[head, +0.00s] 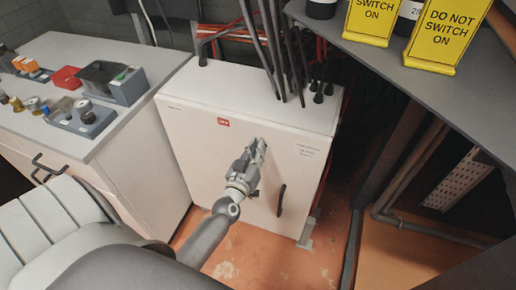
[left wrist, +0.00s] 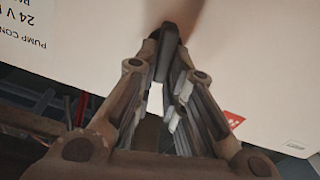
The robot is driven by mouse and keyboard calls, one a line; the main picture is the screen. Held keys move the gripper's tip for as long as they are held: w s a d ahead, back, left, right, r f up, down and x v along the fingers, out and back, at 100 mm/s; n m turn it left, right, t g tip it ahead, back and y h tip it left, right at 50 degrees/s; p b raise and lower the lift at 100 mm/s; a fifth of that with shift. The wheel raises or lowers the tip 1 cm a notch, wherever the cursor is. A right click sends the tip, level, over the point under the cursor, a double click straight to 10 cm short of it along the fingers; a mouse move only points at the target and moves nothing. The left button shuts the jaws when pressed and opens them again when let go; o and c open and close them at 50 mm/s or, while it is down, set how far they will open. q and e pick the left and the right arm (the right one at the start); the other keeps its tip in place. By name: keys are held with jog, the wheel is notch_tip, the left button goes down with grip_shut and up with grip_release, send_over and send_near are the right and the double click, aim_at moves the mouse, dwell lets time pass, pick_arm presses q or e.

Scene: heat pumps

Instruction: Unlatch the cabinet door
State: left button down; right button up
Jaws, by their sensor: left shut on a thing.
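The cabinet (head: 190,140) is a cream box with a red label on its front door, and the door looks closed. A dark vertical handle (head: 281,200) is on the door, right of and below my left gripper (head: 257,150). My left gripper is against the door's upper part. In the left wrist view, its fingertips (left wrist: 168,45) close on a small dark latch (left wrist: 171,34) that stands out from the door. The fingers hide most of the latch, so I cannot tell its turn. My right gripper is not in view.
Black cables (head: 273,50) rise from the cabinet's top. A white counter (head: 60,125) with small parts and bins stands left. A grey shelf (head: 440,82) with yellow "DO NOT SWITCH ON" signs (head: 447,35) is at upper right. Pipes (head: 410,150) run below it. Orange floor lies in front.

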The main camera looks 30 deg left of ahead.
pick_arm(q)
jog(key=shift+s+a+f+n+b, duration=0.1)
jog(key=shift+a+f+n+b, duration=0.25)
jog(key=shift+n, duration=2.2)
jog(key=shift+s+a+f+n+b, duration=0.1)
jog(key=shift+f+n+b, duration=0.25)
jog(key=shift+n, duration=2.15)
jog(key=shift+a+f+n+b, duration=0.25)
jog(key=shift+n+b, duration=0.2)
jog(key=shift+n, duration=2.1)
jog(key=c, duration=1.5)
grip_release()
jog(key=v, duration=1.2)
